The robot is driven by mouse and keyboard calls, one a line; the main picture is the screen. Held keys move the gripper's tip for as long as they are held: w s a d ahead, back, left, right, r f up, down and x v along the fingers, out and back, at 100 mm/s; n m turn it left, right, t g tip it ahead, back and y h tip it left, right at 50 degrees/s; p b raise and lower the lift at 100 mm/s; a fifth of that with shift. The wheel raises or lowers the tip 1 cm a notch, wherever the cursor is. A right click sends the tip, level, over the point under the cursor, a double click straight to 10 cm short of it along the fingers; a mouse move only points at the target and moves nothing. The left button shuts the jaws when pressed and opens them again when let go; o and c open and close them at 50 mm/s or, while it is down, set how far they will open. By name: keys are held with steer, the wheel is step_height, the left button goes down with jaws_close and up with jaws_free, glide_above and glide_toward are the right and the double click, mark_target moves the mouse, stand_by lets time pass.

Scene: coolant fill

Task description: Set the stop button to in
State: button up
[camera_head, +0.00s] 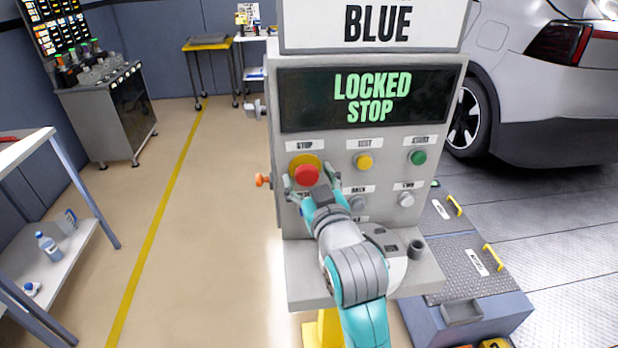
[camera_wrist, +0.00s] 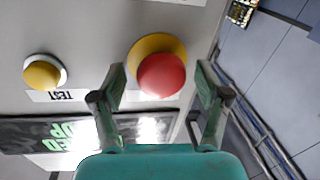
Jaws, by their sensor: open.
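The stop button (camera_head: 306,174) is a red mushroom head on a yellow ring, under a "STOP" label on the grey control panel (camera_head: 385,180). In the wrist view the stop button (camera_wrist: 162,75) sits between the fingertips. My gripper (camera_head: 308,188) is open, its fingers on either side of the red head, at or close to the panel. In the wrist view my gripper (camera_wrist: 161,82) is empty; I cannot tell whether a finger touches the button. The display (camera_head: 371,97) reads "LOCKED STOP" in green.
A yellow test button (camera_head: 363,161) and a green button (camera_head: 417,158) sit right of the stop button, with grey knobs below. An orange knob (camera_head: 263,180) juts from the panel's left side. A shelf (camera_head: 290,277) projects below. Open floor lies left; a silver car (camera_head: 560,90) stands right.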

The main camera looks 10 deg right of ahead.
steer(key=s+d, duration=0.1)
steer(key=s, duration=0.6)
steer(key=shift+s, duration=0.2)
steer(key=shift+d, duration=0.1)
steer(key=s+d+f+m+g+h, duration=0.1)
steer(key=s+d+f, duration=0.2)
steer(key=s+f, duration=0.6)
steer(key=s+d+f, duration=0.4)
steer(key=s+f, duration=0.3)
steer(key=f, duration=0.5)
steer(key=s+d+f+m+g+h, duration=0.1)
steer(key=s+f, duration=0.1)
steer(key=s, duration=1)
steer(key=s+d+f+m+g, duration=0.1)
steer(key=s+d+f, duration=0.1)
steer(key=s, duration=1.1)
steer(key=shift+d+f+m+h, duration=0.2)
steer(key=shift+d+m+h, duration=0.1)
steer(key=shift+h, duration=0.1)
stand_by(2.0)
